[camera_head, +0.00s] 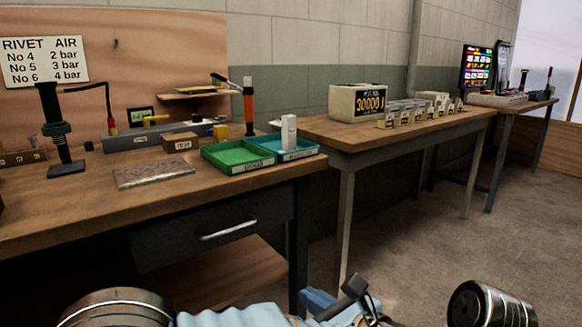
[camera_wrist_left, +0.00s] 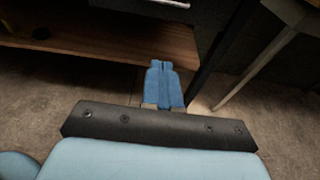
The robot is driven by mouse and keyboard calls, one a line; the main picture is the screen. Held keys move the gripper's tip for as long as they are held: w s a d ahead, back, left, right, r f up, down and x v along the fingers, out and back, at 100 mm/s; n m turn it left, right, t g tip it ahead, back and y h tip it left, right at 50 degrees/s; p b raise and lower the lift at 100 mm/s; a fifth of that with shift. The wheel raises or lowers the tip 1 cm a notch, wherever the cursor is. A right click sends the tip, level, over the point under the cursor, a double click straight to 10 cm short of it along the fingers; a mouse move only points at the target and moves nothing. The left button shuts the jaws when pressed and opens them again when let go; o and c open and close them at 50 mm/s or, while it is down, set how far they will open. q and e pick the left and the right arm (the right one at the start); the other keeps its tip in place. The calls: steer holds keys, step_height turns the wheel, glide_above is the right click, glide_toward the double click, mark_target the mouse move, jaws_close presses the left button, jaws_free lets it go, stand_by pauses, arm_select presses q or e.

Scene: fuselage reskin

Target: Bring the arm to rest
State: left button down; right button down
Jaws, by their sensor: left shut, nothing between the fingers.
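My left gripper (camera_head: 318,299) shows at the bottom of the head view, low in front of the benches. Its blue fingers also show in the left wrist view (camera_wrist_left: 161,66), pressed together with nothing between them. They are over the floor, in front of the wooden lower shelf (camera_wrist_left: 110,38), and touch nothing that I can see. My right gripper is not in view.
The near workbench (camera_head: 60,220) carries a green tray (camera_head: 238,156), a teal tray (camera_head: 308,152) and a metal plate (camera_head: 153,174). A second table (camera_head: 400,130) holds a box (camera_head: 357,102) and several small blocks. The floor (camera_head: 430,240) at right is clear.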

arm_select(q)
steer(key=w+a+f+n+g+h, duration=0.1)
steer(key=a+f+g, duration=0.2)
steer(key=f, duration=0.5)
steer(key=w+a+f+n+g+h, duration=0.1)
steer(key=a+f+g, duration=0.1)
steer(key=f, duration=0.6)
steer(key=s+a+f+n+g+h, duration=0.2)
steer(key=s+a+f+n+h, duration=0.1)
steer(key=f+n, duration=0.6)
steer(key=s+a+f+n+g+h, duration=0.2)
steer(key=s+a+f+n+h, duration=0.2)
steer(key=f+n, duration=0.6)
steer(key=s+a+f+n+g+h, duration=0.2)
steer(key=s+a+f+n+h, duration=0.1)
steer(key=f+n, duration=0.6)
step_height(320, 180, down, 3)
steer(key=s+h, duration=0.1)
steer(key=s, duration=0.1)
steer(key=shift+s+a+n+g, duration=0.3)
steer(key=shift+s, duration=0.1)
